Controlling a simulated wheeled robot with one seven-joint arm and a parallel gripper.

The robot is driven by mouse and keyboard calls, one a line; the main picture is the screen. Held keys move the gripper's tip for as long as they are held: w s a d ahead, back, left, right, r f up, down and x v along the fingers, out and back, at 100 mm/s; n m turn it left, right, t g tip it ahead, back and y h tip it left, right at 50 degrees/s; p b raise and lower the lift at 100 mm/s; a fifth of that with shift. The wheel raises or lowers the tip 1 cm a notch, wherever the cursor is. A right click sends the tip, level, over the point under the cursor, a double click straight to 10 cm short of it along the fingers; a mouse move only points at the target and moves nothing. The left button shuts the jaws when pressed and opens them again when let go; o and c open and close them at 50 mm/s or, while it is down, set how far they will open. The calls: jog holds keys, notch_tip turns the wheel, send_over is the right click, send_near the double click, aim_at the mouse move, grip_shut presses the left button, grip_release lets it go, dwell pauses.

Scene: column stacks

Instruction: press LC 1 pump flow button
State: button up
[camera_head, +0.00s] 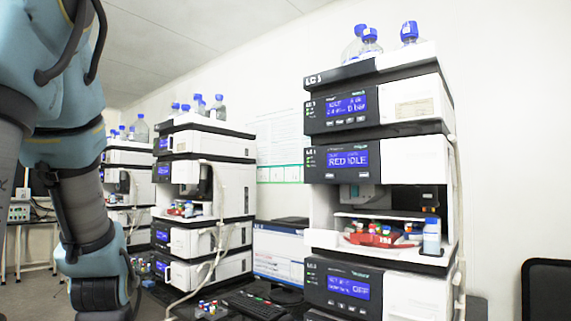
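The nearest column stack (440,210) stands at right, with an "LC" label whose digit I cannot read surely. Its top module (317,125) has a blue display (346,104) with a "bar" reading and a row of small buttons (345,121) below it. A middle stack (235,146) and a far stack (118,157) stand further left; their labels are too small to read. Which stack is LC 1 I cannot tell. My arm comes down the left side, apart from the near stack. My gripper is out of view.
Bottles with blue caps (409,33) stand on the stacks. An open bay in the near stack holds a red tray (375,240) of vials. A monitor (278,255) and keyboard (255,306) sit between stacks. White tubing (219,235) hangs by the middle stack. A black chair (546,290) is at right.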

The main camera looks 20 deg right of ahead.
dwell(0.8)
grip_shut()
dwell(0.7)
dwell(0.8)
